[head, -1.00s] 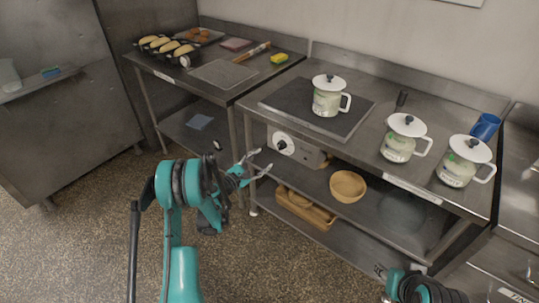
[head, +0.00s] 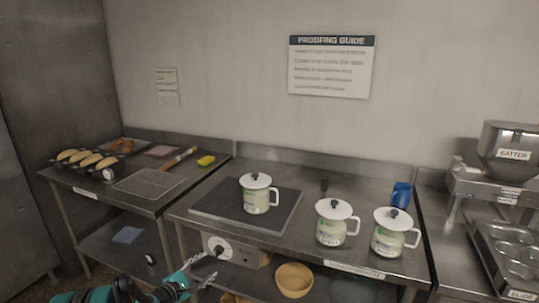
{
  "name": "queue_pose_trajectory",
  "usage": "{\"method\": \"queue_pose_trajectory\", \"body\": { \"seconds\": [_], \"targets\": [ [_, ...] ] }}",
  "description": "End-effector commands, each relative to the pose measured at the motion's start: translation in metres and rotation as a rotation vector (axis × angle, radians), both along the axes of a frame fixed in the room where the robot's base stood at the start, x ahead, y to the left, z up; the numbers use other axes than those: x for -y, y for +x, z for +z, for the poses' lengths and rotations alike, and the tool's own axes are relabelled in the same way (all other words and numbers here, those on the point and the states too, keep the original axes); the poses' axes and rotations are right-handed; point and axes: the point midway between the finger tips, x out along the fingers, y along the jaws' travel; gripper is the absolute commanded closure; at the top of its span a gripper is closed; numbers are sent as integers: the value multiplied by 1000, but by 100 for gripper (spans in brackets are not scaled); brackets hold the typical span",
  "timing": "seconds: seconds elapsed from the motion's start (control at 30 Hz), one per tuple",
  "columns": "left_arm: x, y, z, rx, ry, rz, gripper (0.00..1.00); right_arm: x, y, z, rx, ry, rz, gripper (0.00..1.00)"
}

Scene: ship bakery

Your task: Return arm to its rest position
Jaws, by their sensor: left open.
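My left arm comes in at the lower left of the head view. Its teal and black wrist ends in the left gripper (head: 207,270), which is open and empty. The gripper is in front of the steel table, below the top's front edge and near the white control dial (head: 216,247). It appears apart from everything around it. My right gripper is outside the view.
A lidded pot (head: 256,197) stands on the dark hot plate (head: 290,207). Two more lidded pots (head: 334,229) (head: 391,238) and a blue cup (head: 401,195) stand to the right. A wooden bowl (head: 294,281) sits on the shelf below. A side table (head: 185,180) holds a bread tray (head: 88,164).

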Motion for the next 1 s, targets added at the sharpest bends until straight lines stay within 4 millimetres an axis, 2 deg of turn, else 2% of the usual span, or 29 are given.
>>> {"method": "queue_pose_trajectory", "body": {
  "seconds": [0.03, 0.2, 0.37, 0.5, 0.67, 0.8, 0.9, 1.0],
  "targets": [
    [15, -9, 16, -4, 88, -34, 45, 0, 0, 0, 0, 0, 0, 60],
    [51, -49, 53, -10, 416, -160, 45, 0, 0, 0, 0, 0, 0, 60],
    [77, -102, 78, -5, 718, -293, 45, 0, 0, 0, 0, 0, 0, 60],
    [91, -157, 90, 4, 977, -424, 45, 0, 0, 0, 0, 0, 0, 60],
    [95, -225, 94, 22, 1268, -582, 45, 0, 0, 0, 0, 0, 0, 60],
    [90, -282, 90, 39, 1512, -727, 45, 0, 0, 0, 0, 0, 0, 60],
    [82, -314, 85, 49, 1659, -817, 45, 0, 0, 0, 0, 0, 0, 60],
    [75, -337, 79, 57, 1767, -888, 45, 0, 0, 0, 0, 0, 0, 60]
  ]
}}
